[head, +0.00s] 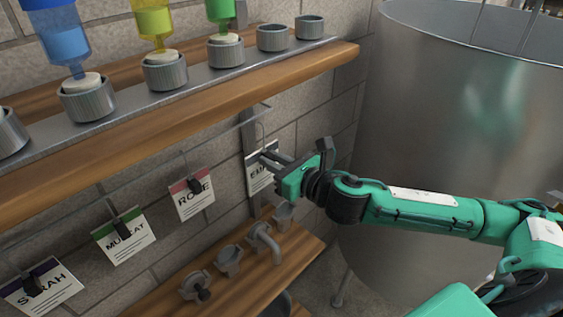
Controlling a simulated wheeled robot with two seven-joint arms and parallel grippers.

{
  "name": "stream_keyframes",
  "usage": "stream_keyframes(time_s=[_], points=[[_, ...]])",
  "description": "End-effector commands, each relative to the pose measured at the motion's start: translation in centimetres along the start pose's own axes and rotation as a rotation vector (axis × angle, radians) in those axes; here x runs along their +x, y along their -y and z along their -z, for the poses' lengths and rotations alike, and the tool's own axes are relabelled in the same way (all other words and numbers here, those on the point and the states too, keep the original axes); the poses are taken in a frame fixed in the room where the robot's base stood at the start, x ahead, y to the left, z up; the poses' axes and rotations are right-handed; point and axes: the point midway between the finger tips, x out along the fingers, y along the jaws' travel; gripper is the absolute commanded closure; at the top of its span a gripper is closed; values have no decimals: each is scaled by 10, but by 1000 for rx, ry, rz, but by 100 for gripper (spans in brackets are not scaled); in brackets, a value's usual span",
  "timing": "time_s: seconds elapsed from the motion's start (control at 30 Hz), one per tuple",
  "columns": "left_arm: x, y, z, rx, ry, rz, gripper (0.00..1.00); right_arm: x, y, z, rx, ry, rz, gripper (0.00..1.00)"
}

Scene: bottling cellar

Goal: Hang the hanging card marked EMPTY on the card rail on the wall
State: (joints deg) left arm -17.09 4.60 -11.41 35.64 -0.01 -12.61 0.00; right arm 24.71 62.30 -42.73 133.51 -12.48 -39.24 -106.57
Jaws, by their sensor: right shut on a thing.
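The white hanging card (259,181) is upright near the wall below the upper shelf. Its printed word is partly covered by my fingers; only its first letters, like "EM", can be read. My right gripper (271,160) comes in from the right and is shut on this card near its top. A thin wire loop shows just above the card. Whether it touches anything on the wall, I cannot tell. My left gripper is not in view.
Cards marked ROSE (191,198), MUSCAT (124,240) and SYRAH (43,291) hang to the left with dark clips. The upper wooden shelf (200,108) holds cups and coloured bottles. A lower shelf (235,290) holds metal fittings. A large steel tank (450,110) stands at right.

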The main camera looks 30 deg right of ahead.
Motion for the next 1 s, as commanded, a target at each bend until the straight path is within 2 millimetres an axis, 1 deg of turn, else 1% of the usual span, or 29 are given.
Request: stream_keyframes(time_s=[0.5,1.0], points=[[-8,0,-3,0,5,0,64,42,-1,-5,2,2,0,100],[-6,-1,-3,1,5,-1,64,82,-1,-7,1,1,-2,100]])
